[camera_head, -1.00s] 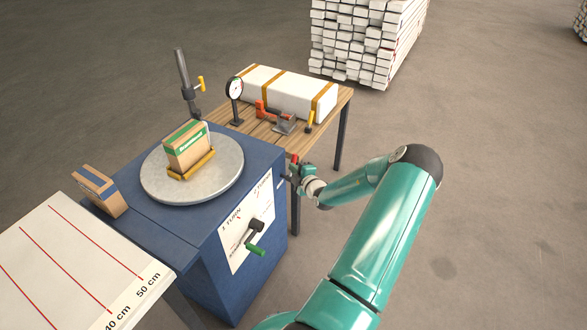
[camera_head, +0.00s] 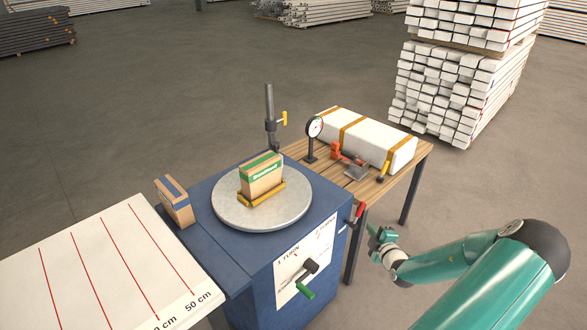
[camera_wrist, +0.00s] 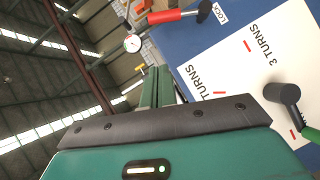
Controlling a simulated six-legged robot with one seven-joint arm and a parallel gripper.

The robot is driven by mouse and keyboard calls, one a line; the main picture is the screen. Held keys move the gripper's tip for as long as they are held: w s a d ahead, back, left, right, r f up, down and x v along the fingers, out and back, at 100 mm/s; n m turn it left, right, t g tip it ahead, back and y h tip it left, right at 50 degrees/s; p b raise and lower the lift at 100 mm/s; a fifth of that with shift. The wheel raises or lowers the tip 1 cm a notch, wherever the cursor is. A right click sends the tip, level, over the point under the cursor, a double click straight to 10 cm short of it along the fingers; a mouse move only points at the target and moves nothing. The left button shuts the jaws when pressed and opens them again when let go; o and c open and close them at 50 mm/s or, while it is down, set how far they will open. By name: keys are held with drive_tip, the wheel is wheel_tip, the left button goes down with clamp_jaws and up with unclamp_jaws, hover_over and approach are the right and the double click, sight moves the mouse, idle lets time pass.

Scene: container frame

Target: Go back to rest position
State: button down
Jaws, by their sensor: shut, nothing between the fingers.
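My gripper (camera_head: 377,236) is at the right of the blue cabinet (camera_head: 232,255), in front of the wooden table and apart from both. It is shut and empty. In the wrist view my gripper's green fingers (camera_wrist: 157,88) are together, with the cabinet's white turn-label panel (camera_wrist: 245,75) to their right. The crank with a green handle (camera_head: 305,291) is on the cabinet front, clear of my gripper. A red-handled lever (camera_head: 358,212) is at the cabinet's right side, near my gripper. It also shows in the wrist view (camera_wrist: 165,16).
A round turntable (camera_head: 225,212) on the cabinet holds a cardboard box (camera_head: 262,178). Another box (camera_head: 173,203) stands to its left. The wooden table (camera_head: 418,160) carries a dial gauge (camera_head: 315,127), a clamp and a strapped white package. Stacked beams (camera_head: 450,95) stand behind. Floor at right is open.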

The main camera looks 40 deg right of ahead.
drive_tip(key=w+a+r+n+t+y, duration=0.1)
drive_tip(key=w+a+r+n+y, duration=0.5)
drive_tip(key=a+n, duration=0.25)
drive_tip(key=w+a+r+n+g+y, duration=0.2)
drive_tip(key=a+r+n+y, duration=0.15)
drive_tip(key=a+n, duration=0.4)
drive_tip(key=w+a+r+n+g+y, duration=0.2)
drive_tip(key=a+r+n, duration=0.2)
drive_tip(key=a+n, duration=0.35)
drive_tip(key=w+a+r+n+g+y, duration=0.2)
drive_tip(key=w+a+r+n, duration=0.15)
drive_tip(key=a+n, duration=0.45)
drive_tip(key=s+a+r+n+g+h, duration=0.1)
drive_tip(key=s+a+r+n+g, duration=0.3)
drive_tip(key=a+n, duration=0.4)
drive_tip(key=s+a+r+n+g+h, duration=0.1)
drive_tip(key=s+a+r+n, duration=0.35)
drive_tip(key=a+n, duration=0.35)
drive_tip(key=s+a+r+n+h, duration=0.1)
drive_tip(key=s+r+n+h, duration=0.1)
drive_tip(key=s+r+n, duration=0.2)
drive_tip(key=s+a+r+n+t+h, duration=0.1)
drive_tip(key=s+a+r+n+h, duration=0.1)
drive_tip(key=s+n, duration=0.5)
drive_tip(key=r+n, duration=0.1)
drive_tip(key=n, duration=0.3)
drive_tip(key=shift+r, duration=0.35)
